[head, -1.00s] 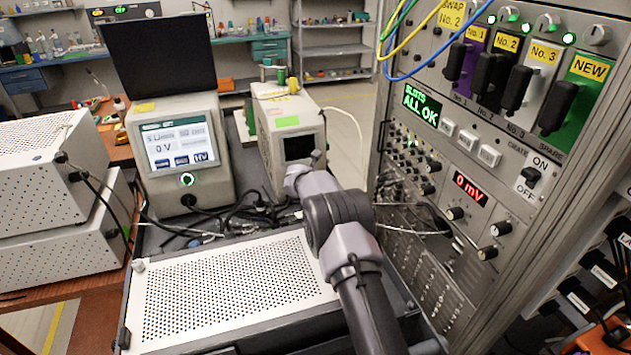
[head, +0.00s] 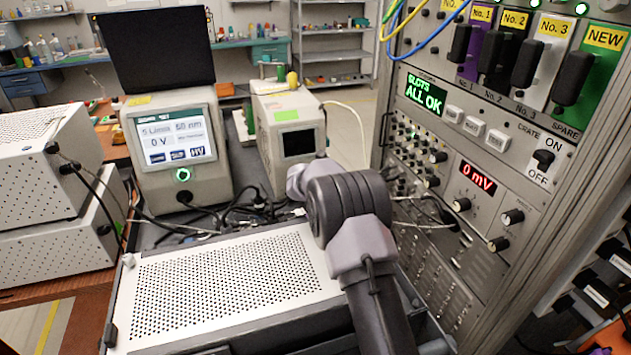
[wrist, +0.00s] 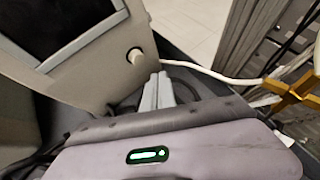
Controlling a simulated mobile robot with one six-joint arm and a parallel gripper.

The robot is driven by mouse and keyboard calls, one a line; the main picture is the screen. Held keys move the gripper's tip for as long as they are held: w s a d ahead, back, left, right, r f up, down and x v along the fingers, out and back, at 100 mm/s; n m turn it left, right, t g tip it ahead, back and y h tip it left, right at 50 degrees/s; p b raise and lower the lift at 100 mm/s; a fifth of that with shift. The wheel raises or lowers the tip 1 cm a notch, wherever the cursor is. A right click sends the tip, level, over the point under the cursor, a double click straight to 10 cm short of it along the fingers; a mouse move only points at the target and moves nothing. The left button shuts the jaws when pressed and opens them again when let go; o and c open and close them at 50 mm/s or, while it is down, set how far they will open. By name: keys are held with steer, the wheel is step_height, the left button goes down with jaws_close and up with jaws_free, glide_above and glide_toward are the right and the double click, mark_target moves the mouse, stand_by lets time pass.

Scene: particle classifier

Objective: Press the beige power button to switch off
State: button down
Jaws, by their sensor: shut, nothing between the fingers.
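The beige power button (wrist: 135,56) is a round knob in a dark ring on the front of a beige box (wrist: 95,75), right of its dark screen. The box also shows in the head view (head: 268,122), behind my arm. My gripper (wrist: 160,78) is shut and empty in the wrist view. Its fingertips appear just below and right of the button. A gap seems to show between them, but the depth is hard to judge. In the head view my gripper is hidden behind my arm.
A white perforated case (head: 215,285) lies below my arm. A tall rack (head: 470,160) with knobs and switches stands close on the right. A display instrument (head: 178,150) with a dark laptop screen (head: 155,50) stands at left. Cables run between them.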

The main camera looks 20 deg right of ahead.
steer(key=shift+s+f+b, duration=0.15)
steer(key=shift+s+b, duration=1)
steer(key=shift+s, duration=0.25)
steer(key=shift+r, duration=0.2)
